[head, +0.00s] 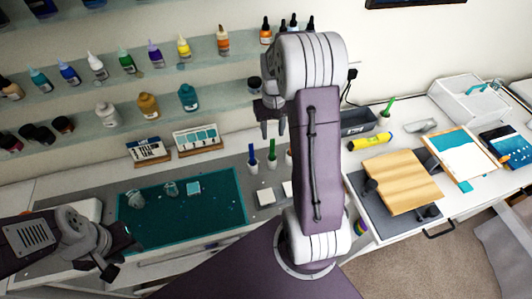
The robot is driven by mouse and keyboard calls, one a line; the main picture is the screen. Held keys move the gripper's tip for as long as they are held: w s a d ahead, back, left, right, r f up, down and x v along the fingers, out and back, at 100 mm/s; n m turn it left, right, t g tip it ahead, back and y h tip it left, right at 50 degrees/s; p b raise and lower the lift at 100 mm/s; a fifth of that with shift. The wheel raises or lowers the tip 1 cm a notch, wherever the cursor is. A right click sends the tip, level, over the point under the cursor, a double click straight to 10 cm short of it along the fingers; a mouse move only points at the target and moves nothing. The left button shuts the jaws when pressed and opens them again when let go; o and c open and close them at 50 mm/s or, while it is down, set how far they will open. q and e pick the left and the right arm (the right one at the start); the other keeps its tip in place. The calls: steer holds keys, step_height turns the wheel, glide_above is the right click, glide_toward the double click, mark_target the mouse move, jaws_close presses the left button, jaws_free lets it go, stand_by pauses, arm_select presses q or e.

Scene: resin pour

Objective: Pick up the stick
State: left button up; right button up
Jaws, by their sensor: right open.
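I cannot tell for sure which thing is the stick. Thin upright pieces stand in small white holders at the back of the worktable: one with a blue top (252,155), one with a green top (272,154), and one with a red top (289,155), partly hidden by my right arm. My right gripper (272,130) is open, empty and pointing down, above and behind these pieces in the picture, touching none of them. My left gripper (120,255) is low at the left, by the front edge of the teal mat; its jaw opening is unclear.
A teal mat (215,215) carries small clear cups (170,188). Bottles line the wall shelves (75,98). At the right are a wooden board (402,182), a yellow tube (370,141), a dark tray (358,122) and a green-topped piece (388,104). My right arm covers the middle.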

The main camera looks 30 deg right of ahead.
mark_target(272, 152)
steer(key=shift+s+f, duration=0.1)
steer(key=shift+f, duration=0.2)
step_height(272, 152, down, 2)
steer(key=shift+a+f+p, duration=0.15)
steer(key=shift+f+p, duration=0.1)
steer(key=shift+p, duration=0.15)
steer(key=shift+f, duration=0.4)
step_height(272, 152, down, 5)
steer(key=shift+s+r+p, duration=0.1)
steer(key=shift+s+p, duration=0.05)
steer(key=shift+p, duration=0.7)
steer(key=shift+f, duration=0.2)
jaws_close()
